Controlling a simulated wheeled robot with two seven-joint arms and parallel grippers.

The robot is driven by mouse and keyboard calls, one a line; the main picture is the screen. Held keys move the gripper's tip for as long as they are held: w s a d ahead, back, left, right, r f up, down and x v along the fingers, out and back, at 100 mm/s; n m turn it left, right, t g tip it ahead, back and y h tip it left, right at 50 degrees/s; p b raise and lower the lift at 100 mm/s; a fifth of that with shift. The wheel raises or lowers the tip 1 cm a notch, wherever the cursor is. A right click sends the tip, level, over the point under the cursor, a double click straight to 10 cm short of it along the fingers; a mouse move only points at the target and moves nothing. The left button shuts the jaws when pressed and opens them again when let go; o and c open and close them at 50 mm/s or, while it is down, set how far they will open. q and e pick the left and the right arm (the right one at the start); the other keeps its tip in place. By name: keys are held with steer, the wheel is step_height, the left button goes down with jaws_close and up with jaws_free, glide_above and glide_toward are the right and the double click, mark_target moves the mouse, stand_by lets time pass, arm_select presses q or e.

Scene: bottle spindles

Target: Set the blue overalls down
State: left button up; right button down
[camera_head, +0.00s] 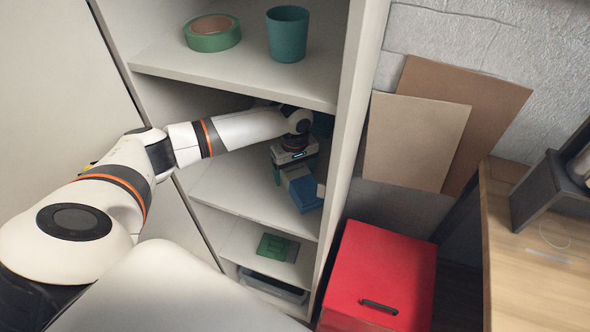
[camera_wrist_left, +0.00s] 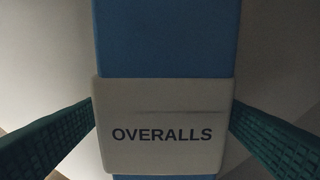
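The blue overalls (camera_head: 306,197) are a folded blue bundle inside the middle shelf compartment in the head view. In the left wrist view the overalls (camera_wrist_left: 165,40) fill the middle, with a pale band (camera_wrist_left: 160,155) reading OVERALLS. My left gripper (camera_head: 296,177) reaches into that compartment. Its two teal ridged fingers meet the band's left and right edges, so it is shut on the overalls. Whether the bundle touches the shelf board cannot be told. My right gripper is not in view.
The shelf unit (camera_head: 352,100) has an upright side panel close to the right of my gripper. A green tape roll (camera_head: 212,42) and teal cup (camera_head: 287,33) stand above. A green item (camera_head: 273,246) lies below. A red box (camera_head: 385,270) stands right.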

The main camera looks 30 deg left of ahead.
mark_target(295, 169)
arm_select(q)
steer(key=shift+a, duration=0.1)
step_height(295, 169, up, 7)
steer(key=shift+w+f+b, duration=0.1)
steer(key=shift+b, duration=0.6)
steer(key=shift+r, duration=0.5)
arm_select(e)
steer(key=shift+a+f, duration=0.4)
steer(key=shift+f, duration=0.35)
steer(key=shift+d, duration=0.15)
